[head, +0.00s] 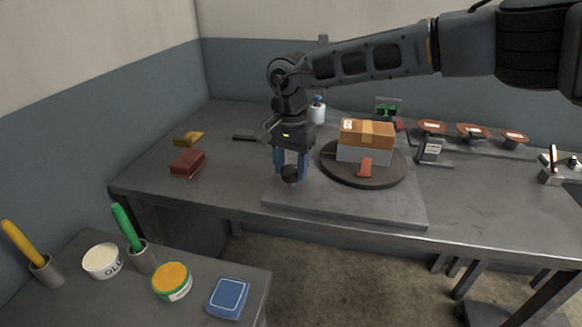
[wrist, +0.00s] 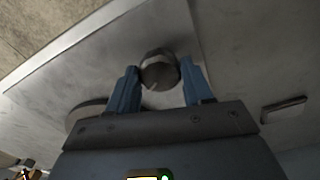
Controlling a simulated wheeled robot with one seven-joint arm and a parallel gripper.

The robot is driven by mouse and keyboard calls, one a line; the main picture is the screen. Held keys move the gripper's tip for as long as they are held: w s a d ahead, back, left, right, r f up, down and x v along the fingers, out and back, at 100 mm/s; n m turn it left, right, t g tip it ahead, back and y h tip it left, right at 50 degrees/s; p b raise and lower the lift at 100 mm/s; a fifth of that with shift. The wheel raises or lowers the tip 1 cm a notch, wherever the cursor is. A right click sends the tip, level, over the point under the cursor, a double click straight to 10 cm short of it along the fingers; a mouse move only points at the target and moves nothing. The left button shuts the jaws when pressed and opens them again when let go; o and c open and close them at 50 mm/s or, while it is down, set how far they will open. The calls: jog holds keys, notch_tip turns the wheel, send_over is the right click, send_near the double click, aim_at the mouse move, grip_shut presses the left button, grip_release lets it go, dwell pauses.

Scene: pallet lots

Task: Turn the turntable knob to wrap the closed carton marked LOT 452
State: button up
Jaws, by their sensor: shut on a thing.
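The dark round knob (head: 290,174) stands on the grey base plate, left of the turntable. My gripper (head: 290,163) points down with its blue fingers on either side of the knob, shut on it. In the wrist view the knob (wrist: 158,70) sits between the fingertips of my gripper (wrist: 160,78). The dark round turntable (head: 380,181) carries a closed brown carton (head: 367,133) with a tape strip and a white label, resting on a pale grey block (head: 362,155). The label is too small to read. A small red piece (head: 365,168) stands at the front of the turntable.
A white bottle (head: 318,110) and a green-lit display (head: 387,106) stand behind. Reddish discs (head: 474,131) line the right rear. A dark red block (head: 188,163) and a yellow block (head: 189,138) lie left. A lower front table holds tubs and a blue box (head: 229,297).

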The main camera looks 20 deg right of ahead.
aim_at(291, 169)
jog(key=shift+n, duration=0.4)
jog(key=o, duration=1)
jog(key=shift+o, duration=0.2)
jog(key=shift+r+b, duration=0.4)
jog(key=shift+r, duration=3.5)
